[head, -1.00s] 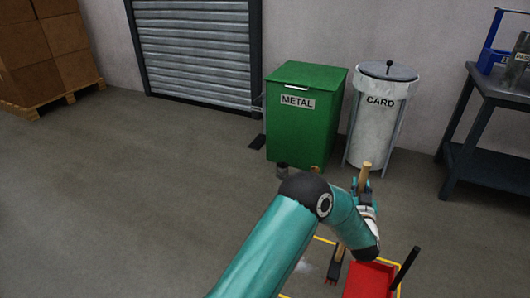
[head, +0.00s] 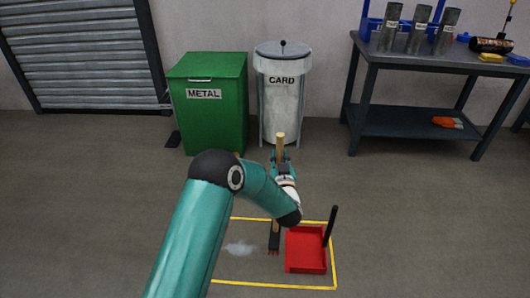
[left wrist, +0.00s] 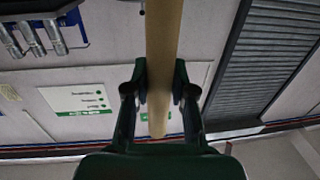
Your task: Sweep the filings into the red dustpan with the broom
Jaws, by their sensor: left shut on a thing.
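The broom (head: 281,148) stands roughly upright with a wooden handle. Its dark head with reddish bristles (head: 274,247) is near the floor between the filings and the dustpan. My left gripper (head: 282,163) is shut on the broom handle, which also shows between the fingers (left wrist: 160,93) in the left wrist view. The pale filings (head: 240,248) lie in a small patch on the floor, left of the broom head. The red dustpan (head: 306,250) lies to the right of the broom head, with a black handle (head: 330,227) rising at its right side. My right gripper does not show.
A yellow line (head: 290,287) frames the filings and dustpan on the floor. A green METAL bin (head: 207,115) and a grey CARD bin (head: 281,105) stand behind. A dark workbench (head: 430,80) with metal tubes (head: 419,30) is at the right. The floor at left is clear.

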